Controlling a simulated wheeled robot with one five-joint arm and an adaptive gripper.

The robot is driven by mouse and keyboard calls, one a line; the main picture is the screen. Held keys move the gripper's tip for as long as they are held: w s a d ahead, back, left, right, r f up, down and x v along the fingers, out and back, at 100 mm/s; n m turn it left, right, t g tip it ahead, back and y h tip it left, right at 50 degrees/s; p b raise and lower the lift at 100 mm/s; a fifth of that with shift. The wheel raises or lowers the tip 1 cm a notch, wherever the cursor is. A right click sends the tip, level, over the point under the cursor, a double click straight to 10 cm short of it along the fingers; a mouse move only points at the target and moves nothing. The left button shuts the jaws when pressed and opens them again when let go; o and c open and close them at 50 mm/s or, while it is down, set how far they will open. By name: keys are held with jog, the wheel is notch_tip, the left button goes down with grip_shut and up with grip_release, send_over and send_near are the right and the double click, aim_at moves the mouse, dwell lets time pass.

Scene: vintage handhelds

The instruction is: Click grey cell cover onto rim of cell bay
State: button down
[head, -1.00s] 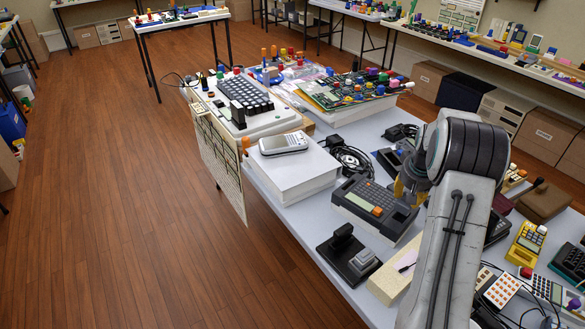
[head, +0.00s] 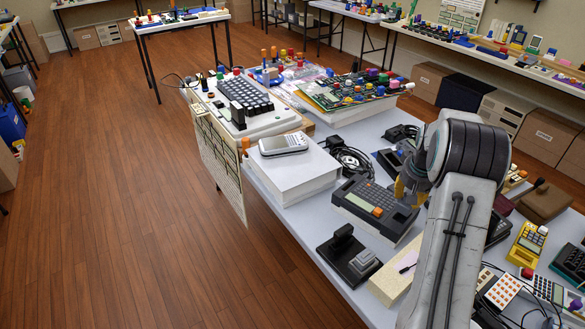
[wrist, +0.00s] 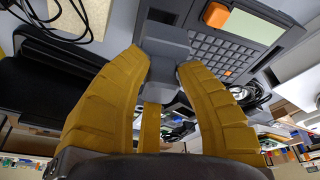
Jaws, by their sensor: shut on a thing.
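The grey cell cover (wrist: 165,42) is between the tips of my yellow gripper (wrist: 163,64) in the wrist view. My gripper is shut on it. The cover lies against or just over the dark handheld (wrist: 262,50), beside its keypad. A dark recess (wrist: 162,16) shows just past the cover and may be the cell bay; I cannot tell whether the cover touches its rim. In the head view the handheld (head: 372,207) lies on the table. My gripper (head: 401,190) is at its right end, mostly hidden by my arm, and the cover is hidden there.
A black stand with a grey block (head: 349,257) is in front of the handheld. A white box with a silver handheld (head: 284,144) on it is to the left. Coiled black cable (head: 350,158) lies behind. A beige block (head: 393,276) sits near my arm.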

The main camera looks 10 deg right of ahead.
aim_at(406, 205)
jog(key=shift+f+b, duration=1.55)
jog(key=shift+f, duration=0.4)
dwell(0.5)
jog(key=c, duration=0.8)
grip_release()
jog(key=v, duration=1.2)
